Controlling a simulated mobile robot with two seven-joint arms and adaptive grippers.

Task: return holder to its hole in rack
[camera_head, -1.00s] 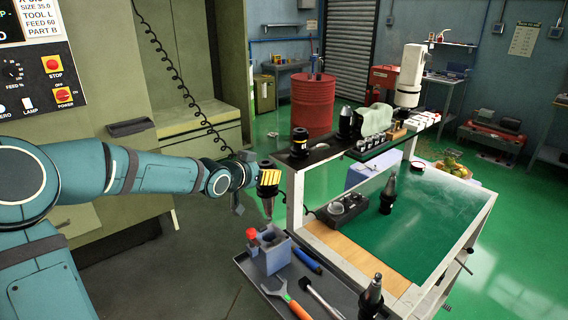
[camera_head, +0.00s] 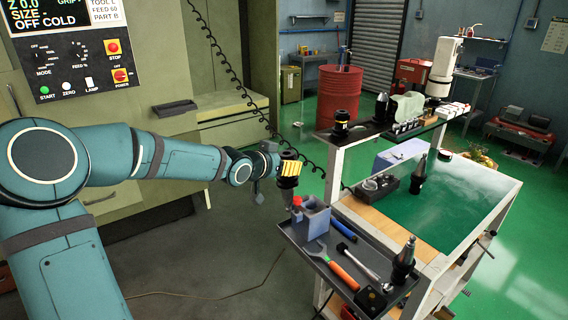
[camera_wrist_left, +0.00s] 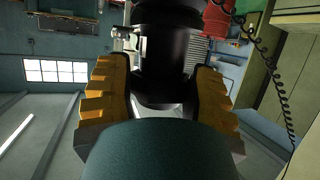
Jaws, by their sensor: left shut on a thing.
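My left gripper (camera_head: 284,168) is shut on a black tool holder (camera_head: 288,182), with its yellow finger pads around the holder's upper body. The holder hangs roughly upright, taper down, beside the left edge of the cart. In the left wrist view the holder's dark body (camera_wrist_left: 165,65) fills the space between the two yellow-padded fingers. The cart's raised dark shelf (camera_head: 362,139) looks like the rack. A black holder (camera_head: 340,125) and a dark conical holder (camera_head: 382,107) stand on it. Any empty hole is hard to make out. My right gripper is out of view.
A grey-blue block (camera_head: 313,220) with a red-topped part sits on the lower tray, close to the held holder. A wrench (camera_head: 337,265) and other tools lie there. Upright holders stand at the tray's right (camera_head: 404,262) and on the cart top (camera_head: 418,176). A coiled cable hangs behind.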

